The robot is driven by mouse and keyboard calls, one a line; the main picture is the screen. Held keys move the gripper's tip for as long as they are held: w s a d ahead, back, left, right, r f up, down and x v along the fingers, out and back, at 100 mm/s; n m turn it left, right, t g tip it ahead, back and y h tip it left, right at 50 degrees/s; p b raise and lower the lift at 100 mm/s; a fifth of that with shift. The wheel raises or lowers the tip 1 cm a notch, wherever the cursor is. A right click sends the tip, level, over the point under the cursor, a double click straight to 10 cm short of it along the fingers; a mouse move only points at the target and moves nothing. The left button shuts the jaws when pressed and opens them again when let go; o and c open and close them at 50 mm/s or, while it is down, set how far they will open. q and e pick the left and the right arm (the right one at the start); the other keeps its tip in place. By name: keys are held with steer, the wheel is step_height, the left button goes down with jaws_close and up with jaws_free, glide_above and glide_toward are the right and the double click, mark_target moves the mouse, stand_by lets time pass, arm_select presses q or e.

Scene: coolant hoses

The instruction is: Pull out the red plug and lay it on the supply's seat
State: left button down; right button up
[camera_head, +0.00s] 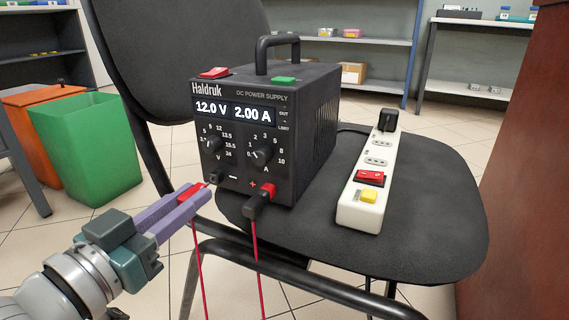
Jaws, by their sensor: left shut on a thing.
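The red plug (192,189) shows between the purple fingers of my left gripper (204,192), which is shut on it. A red cable hangs down from there. The plug is in front of the lower left of the black power supply (318,120), close to its minus socket (215,177); I cannot tell whether its tip touches the socket. A black plug (256,204) with a red cable sits at the plus socket. The supply stands on the black chair seat (425,205). My right gripper is out of view.
A white power strip (347,207) with a red switch, a yellow button and a black plug (388,119) lies on the seat right of the supply. The seat right of the strip is bare. A dark red-brown panel (520,170) stands at the right. A green bin (85,150) stands at the left.

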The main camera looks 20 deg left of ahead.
arm_select(q)
steer(key=shift+s+a+p, duration=0.15)
steer(key=shift+s+p, duration=0.6)
steer(key=shift+s, duration=1.2)
